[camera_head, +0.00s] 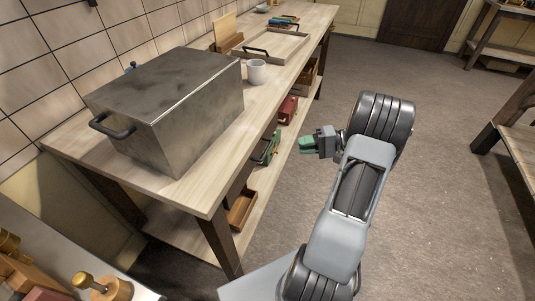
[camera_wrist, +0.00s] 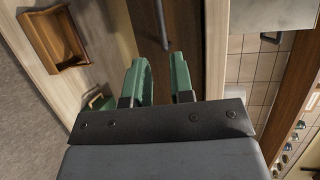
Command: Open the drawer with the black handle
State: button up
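In the wrist view, a brown drawer front (camera_wrist: 186,28) runs under the bench top. A dark bar handle (camera_wrist: 162,22) stands on it and appears upright in this turned view. My gripper (camera_wrist: 160,58) has green fingers, spread apart and empty. The handle lies beyond the fingertips, roughly in line with the gap between them, and I see no contact. In the head view, my gripper (camera_head: 305,145) is in the air to the right of the bench, pointing toward it. The drawer front cannot be clearly made out there.
The wooden bench (camera_head: 200,190) carries a large metal box (camera_head: 165,105) with a dark handle, a white mug (camera_head: 256,72) and a tray (camera_head: 290,50). On its lower shelf are a wooden box (camera_head: 241,210), a green case (camera_head: 268,148) and a red item (camera_head: 288,109). Open floor (camera_head: 440,200) lies right.

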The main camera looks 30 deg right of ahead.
aim_at(267, 150)
jog(key=x, duration=1.2)
jog(key=shift+w+a+f, duration=0.1)
jog(key=shift+a+f, duration=0.05)
jog(key=shift+a, duration=0.2)
jog(key=shift+c, duration=0.5)
grip_shut()
